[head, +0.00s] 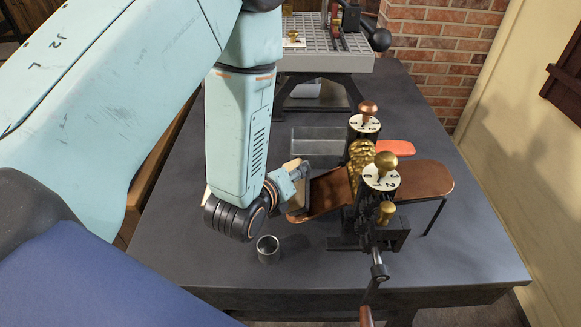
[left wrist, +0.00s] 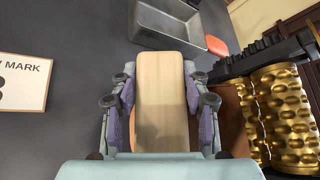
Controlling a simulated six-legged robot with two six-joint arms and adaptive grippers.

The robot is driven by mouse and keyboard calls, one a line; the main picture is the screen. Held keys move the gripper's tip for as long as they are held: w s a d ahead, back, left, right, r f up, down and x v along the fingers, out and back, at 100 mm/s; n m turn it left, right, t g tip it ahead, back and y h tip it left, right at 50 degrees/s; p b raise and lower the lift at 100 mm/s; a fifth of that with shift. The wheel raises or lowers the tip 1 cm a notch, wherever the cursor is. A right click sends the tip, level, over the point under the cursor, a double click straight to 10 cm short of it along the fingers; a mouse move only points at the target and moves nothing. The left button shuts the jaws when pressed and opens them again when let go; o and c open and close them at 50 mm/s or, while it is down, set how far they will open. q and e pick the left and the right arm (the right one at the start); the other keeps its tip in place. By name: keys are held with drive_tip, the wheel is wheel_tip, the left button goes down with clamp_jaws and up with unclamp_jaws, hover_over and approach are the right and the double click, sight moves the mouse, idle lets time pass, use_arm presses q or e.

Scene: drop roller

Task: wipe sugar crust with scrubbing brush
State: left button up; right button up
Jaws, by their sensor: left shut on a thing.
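My left gripper (head: 297,183) is shut on the scrubbing brush (left wrist: 160,80), a pale wooden block gripped by its two long sides. In the head view the brush (head: 292,166) is mostly hidden behind my left arm. The brush is over the left end of the brown feed plate (head: 334,194) of the drop roller; I cannot tell whether its underside touches the plate. The golden rollers (head: 361,160) are just right of it; a dimpled roller also shows in the left wrist view (left wrist: 290,120). I cannot make out any sugar crust. My right gripper is not in view.
A small metal cup (head: 268,249) stands near the front. An orange-red object (head: 395,147) lies behind the rollers. The crank (head: 379,271) sticks out front. A grey slotted stand (head: 325,60) is at the back.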

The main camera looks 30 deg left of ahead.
use_arm(q)
drive_tip(key=shift+s+d, duration=0.25)
drive_tip(key=shift+s, duration=0.25)
drive_tip(key=shift+s+d, duration=0.25)
drive_tip(key=shift+s, duration=0.25)
drive_tip(key=shift+f, duration=0.1)
drive_tip(key=shift+w+a, duration=0.35)
drive_tip(key=shift+w, duration=0.4)
drive_tip(key=shift+w+a+f, duration=0.1)
drive_tip(key=shift+w+a, duration=0.1)
drive_tip(key=shift+w, duration=0.3)
drive_tip(key=shift+w+a, duration=0.2)
drive_tip(key=shift+w, duration=0.3)
drive_tip(key=shift+c, duration=0.6)
drive_tip(key=shift+a+r+p, duration=0.45)
drive_tip(key=shift+r+p, duration=0.2)
drive_tip(key=shift+r, duration=0.2)
drive_tip(key=a+r+p, duration=0.1)
drive_tip(key=p, duration=0.1)
drive_tip(key=s+a+r+p, duration=0.1)
drive_tip(key=r+p, duration=0.1)
drive_tip(key=shift+r, duration=0.15)
